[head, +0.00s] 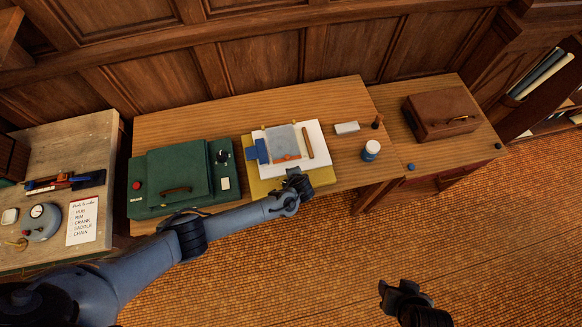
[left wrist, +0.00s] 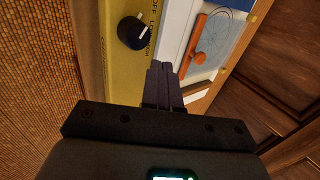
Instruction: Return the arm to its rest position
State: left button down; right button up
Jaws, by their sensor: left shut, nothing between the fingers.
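My left arm reaches in from the left in the head view. Its gripper (head: 296,178) is over the front edge of the yellow drafting board (head: 258,187). In the left wrist view the left gripper's fingers (left wrist: 162,70) are together with nothing between them. A black knob (left wrist: 133,32) on the yellow board shows beside the fingertips. My right gripper (head: 392,290) is at the bottom of the head view, over the floor and away from the desk. It is small and dark there, and I cannot tell how far its fingers are apart.
The board holds white paper (head: 316,140), a grey-blue sheet (head: 281,138), an orange tool (head: 287,158) and a brown rod (head: 308,143). A green case (head: 180,170) is left. A white block (head: 346,128), blue-and-white jar (head: 370,150) and brown case (head: 440,114) are right. The floor is clear.

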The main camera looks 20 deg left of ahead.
pick_arm(q)
jog(key=s+d+f+n+g+h+p, duration=0.15)
jog(key=s+d, duration=0.25)
jog(key=s, duration=0.9)
jog(key=s+d+f+n+g+h+p, duration=0.1)
jog(key=s+d+f+g+h+p, duration=0.15)
jog(key=s, duration=1.15)
jog(key=a+r+n+t, duration=0.1)
jog(key=a+r+n, duration=0.2)
jog(key=r, duration=1.3)
jog(key=a+r+n+t, duration=0.1)
jog(key=a+r+n, duration=0.2)
jog(key=a+r, duration=0.6)
notch_tip(320, 180, up, 7)
jog(key=shift+r+p, duration=0.1)
jog(key=shift+p, duration=0.2)
pick_arm(e)
jog(key=v, duration=0.5)
jog(key=shift+w+d+r, duration=0.25)
jog(key=shift+w+d, duration=0.05)
jog(key=shift+d, duration=0.05)
jog(key=shift+a, duration=0.1)
